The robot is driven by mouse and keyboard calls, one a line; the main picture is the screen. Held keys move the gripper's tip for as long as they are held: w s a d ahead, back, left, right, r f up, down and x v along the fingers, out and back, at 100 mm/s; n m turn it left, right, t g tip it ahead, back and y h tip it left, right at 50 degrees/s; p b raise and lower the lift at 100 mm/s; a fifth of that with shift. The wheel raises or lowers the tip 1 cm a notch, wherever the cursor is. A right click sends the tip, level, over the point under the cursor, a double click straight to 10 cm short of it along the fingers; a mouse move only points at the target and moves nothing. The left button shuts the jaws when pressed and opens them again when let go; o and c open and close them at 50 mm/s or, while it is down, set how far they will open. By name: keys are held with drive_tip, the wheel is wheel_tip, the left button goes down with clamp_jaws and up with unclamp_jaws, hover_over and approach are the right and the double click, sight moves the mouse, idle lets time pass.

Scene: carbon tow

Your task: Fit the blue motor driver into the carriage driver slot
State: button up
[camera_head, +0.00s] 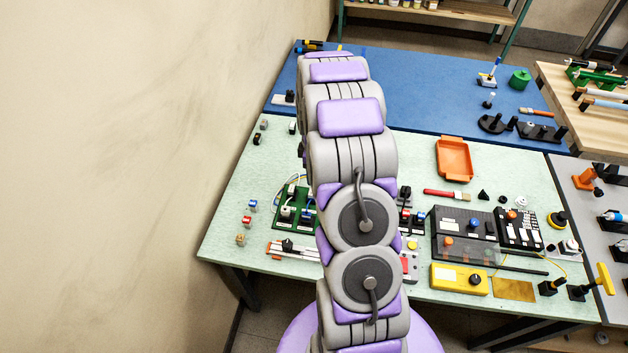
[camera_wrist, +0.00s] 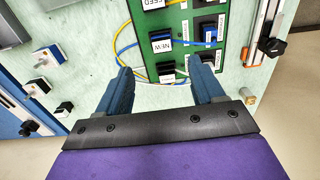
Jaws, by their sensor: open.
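In the head view, a small blue-topped block (camera_head: 253,205), perhaps the blue motor driver, sits on the left of the pale green table. A red-topped block (camera_head: 246,220) is beside it. A green board (camera_head: 297,208) bears labelled black modules. It also shows in the wrist view (camera_wrist: 146,12), with a module marked NEW (camera_wrist: 161,42) and a blue part (camera_wrist: 209,33). A rail with a black knob (camera_head: 287,245), perhaps the carriage, lies below the board; I cannot make out its driver slot. My gripper (camera_wrist: 160,68) is open and empty near the board's edge. My arm hides it in the head view.
Small white-and-black cubes (camera_wrist: 45,56) stand left in the wrist view. A tan block (camera_head: 241,239) sits near the table's left edge. Yellow and blue wires (camera_wrist: 128,50) loop beside the board. An orange tray (camera_head: 455,158) and a yellow box (camera_head: 459,279) are on the right.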

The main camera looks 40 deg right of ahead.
wheel_tip(320, 180, up, 6)
drive_tip(key=shift+f, duration=0.25)
idle(0.5)
drive_tip(key=s+a+r+m, duration=0.2)
drive_tip(key=s+a+r, duration=0.45)
drive_tip(key=a, duration=0.35)
drive_tip(key=s+a+r+m, duration=0.2)
drive_tip(key=s+a+r, duration=0.45)
drive_tip(key=a, duration=0.25)
drive_tip(key=s+a+r+m, duration=0.1)
drive_tip(key=s+a, duration=0.2)
drive_tip(key=s, duration=0.3)
drive_tip(key=s+a+r+m+g, duration=0.1)
drive_tip(key=s+a, duration=0.2)
drive_tip(key=s, duration=0.3)
drive_tip(key=s+a+r+m+b, duration=0.1)
drive_tip(key=s+a+m, duration=0.1)
drive_tip(key=s, duration=0.5)
drive_tip(key=shift+a+g, duration=0.4)
